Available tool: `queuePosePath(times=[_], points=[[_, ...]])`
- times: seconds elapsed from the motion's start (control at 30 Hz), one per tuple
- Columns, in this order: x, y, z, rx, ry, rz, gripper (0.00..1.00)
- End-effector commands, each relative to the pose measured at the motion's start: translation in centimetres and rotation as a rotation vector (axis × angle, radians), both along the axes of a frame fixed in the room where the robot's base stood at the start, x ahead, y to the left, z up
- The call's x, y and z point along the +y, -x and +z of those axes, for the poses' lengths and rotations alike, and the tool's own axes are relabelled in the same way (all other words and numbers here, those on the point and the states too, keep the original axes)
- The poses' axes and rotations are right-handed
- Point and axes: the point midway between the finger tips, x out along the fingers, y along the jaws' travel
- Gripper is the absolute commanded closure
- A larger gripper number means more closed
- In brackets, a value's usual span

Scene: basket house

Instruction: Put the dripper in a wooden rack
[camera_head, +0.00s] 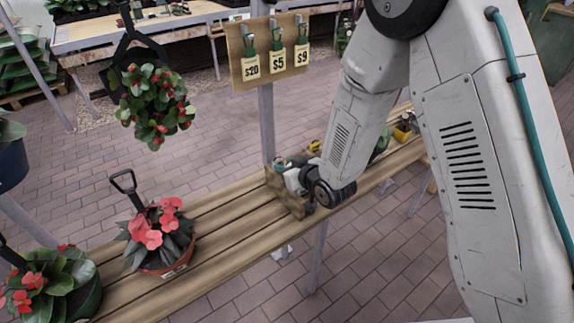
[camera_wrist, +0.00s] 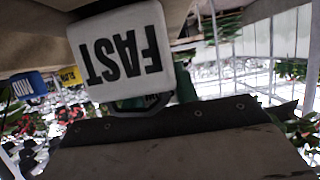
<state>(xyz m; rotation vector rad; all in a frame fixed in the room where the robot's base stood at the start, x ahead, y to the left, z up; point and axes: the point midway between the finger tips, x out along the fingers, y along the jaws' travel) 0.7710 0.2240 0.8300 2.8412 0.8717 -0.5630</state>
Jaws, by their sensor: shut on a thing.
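A wooden rack (camera_head: 288,196) stands on the slatted bench. My gripper (camera_head: 304,184) is at the rack, low over the bench, and its fingers are mostly hidden by the wrist. It is shut on a white dripper (camera_head: 292,178) at the rack's upper edge. In the wrist view the white dripper (camera_wrist: 122,55) fills the upper middle, with "FAST" reading upside down. I cannot tell whether it is seated in the rack or only beside it. A blue "MID" label (camera_wrist: 27,87) and a yellow label (camera_wrist: 70,76) show to its left.
The bench (camera_head: 225,225) runs diagonally. A potted red-flowered plant (camera_head: 160,240) stands left of the rack, another (camera_head: 50,285) at lower left. A price-tag board (camera_head: 268,52) hangs on a post behind. A hanging plant (camera_head: 153,105) is at upper left. Bench between rack and plant is clear.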

Motion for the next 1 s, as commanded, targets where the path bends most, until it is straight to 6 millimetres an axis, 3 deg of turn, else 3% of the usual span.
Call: queuePosePath(times=[0.93, 0.97, 1.0], points=[[-0.1, 0.2, -3.1, 0.007, 0.004, 0.0, 0.85], [-0.1, 0.2, -3.1, 0.008, 0.004, 0.0, 0.65], [-0.1, 0.2, -3.1, 0.008, 0.004, 0.001, 0.53]])
